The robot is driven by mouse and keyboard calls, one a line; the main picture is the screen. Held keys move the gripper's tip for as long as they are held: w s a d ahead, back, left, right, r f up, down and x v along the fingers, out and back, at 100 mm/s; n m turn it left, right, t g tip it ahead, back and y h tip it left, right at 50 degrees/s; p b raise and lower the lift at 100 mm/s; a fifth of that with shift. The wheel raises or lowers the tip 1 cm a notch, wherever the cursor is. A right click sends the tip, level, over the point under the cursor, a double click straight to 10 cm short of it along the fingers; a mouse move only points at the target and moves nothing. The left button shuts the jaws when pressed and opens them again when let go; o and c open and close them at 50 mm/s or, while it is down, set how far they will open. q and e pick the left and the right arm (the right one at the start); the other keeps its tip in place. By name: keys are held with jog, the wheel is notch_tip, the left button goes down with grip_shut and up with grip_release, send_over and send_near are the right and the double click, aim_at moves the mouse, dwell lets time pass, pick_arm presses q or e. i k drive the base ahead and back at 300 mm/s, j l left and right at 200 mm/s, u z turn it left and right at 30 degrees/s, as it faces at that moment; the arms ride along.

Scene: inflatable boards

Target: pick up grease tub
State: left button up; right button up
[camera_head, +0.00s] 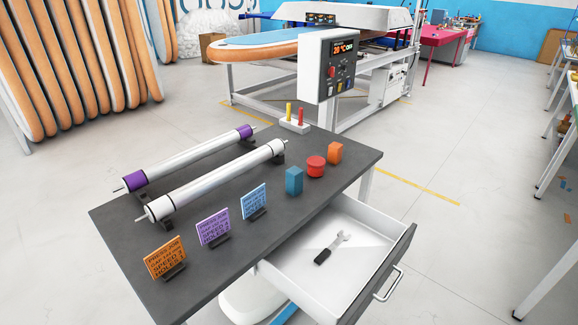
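A small red round tub with a lid (316,167), which looks like the grease tub, stands upright on the dark grey table (225,274) near its right side. It is between a blue block-shaped container (294,181) and an orange block-shaped container (335,153), apart from both. Neither of my grippers is in view, so nothing is seen touching the tub.
Two long rollers (215,180) lie on supports at the table's left. Several printed cards (213,227) stand along the front. A white holder with red and yellow pegs (295,125) is at the back. An open drawer (375,235) holding a wrench (332,247) juts out right.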

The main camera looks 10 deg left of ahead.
aim_at(316, 164)
jog(key=i+l+u, duration=0.15)
jog(key=l, duration=0.15)
jog(key=i+l+u, duration=0.35)
jog(key=l, duration=0.3)
jog(key=l+u, duration=0.15)
jog(key=l, duration=0.2)
jog(key=i+l, duration=0.15)
jog(key=l, duration=0.25)
jog(key=i+l, duration=0.1)
jog(key=l, duration=0.35)
jog(key=i+l+u, duration=0.1)
jog(key=l, duration=0.3)
jog(key=i+l, duration=0.15)
jog(key=l, duration=0.3)
jog(key=i+l, duration=0.15)
jog(key=l, duration=0.25)
jog(key=i+l+u, duration=0.1)
jog(key=l, duration=0.35)
jog(key=i+l, duration=0.1)
jog(key=l, duration=0.35)
